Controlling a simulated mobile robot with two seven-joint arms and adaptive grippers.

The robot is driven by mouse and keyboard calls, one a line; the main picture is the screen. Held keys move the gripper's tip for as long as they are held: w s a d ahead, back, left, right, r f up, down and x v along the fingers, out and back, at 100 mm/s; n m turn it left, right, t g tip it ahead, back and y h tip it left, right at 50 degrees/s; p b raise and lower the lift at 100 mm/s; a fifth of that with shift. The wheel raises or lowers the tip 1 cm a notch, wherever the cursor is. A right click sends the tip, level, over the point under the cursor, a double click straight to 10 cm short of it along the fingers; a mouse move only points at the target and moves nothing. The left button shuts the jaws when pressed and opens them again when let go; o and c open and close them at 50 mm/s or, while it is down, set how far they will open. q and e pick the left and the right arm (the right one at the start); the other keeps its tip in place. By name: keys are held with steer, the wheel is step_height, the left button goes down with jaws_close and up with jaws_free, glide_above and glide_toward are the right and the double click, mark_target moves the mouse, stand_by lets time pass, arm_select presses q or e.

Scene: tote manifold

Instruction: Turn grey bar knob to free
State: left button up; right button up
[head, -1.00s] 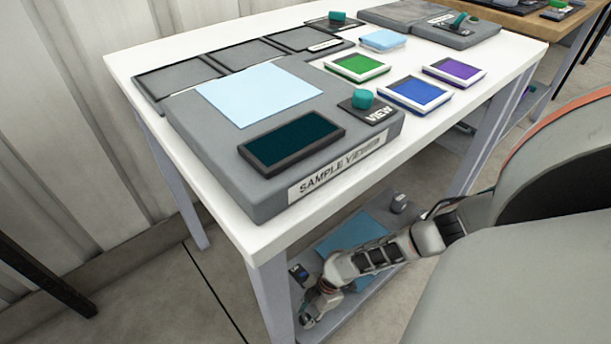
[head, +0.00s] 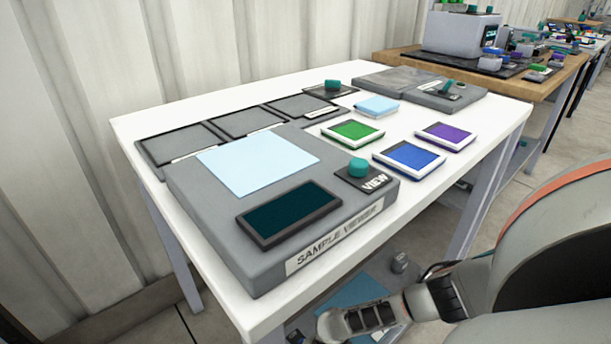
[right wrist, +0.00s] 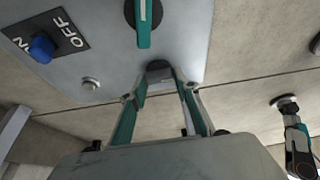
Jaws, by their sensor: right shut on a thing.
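In the right wrist view my right gripper (right wrist: 160,84) is shut, its teal fingers closing in on a small dark grey piece (right wrist: 158,68) at the edge of a pale grey panel. This appears to be the grey bar knob. The fingertips and the close angle hide much of it, and I cannot read its setting or any "free" mark. In the head view one of my arms reaches down below the front edge of the table, and its gripper is out of sight. My left gripper does not show.
The panel also bears a teal bar knob (right wrist: 143,22), a blue ON/OFF switch (right wrist: 42,48) and a grey stud (right wrist: 90,85). In the head view a sample viewer (head: 225,230) fills the table's near end.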

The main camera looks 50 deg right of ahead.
steer(key=o, duration=1.1)
steer(key=shift+s+f, duration=0.1)
steer(key=shift+s, duration=0.05)
steer(key=w+v, duration=0.1)
steer(key=v, duration=1.1)
steer(key=shift+s, duration=0.45)
steer(key=shift+d, duration=0.1)
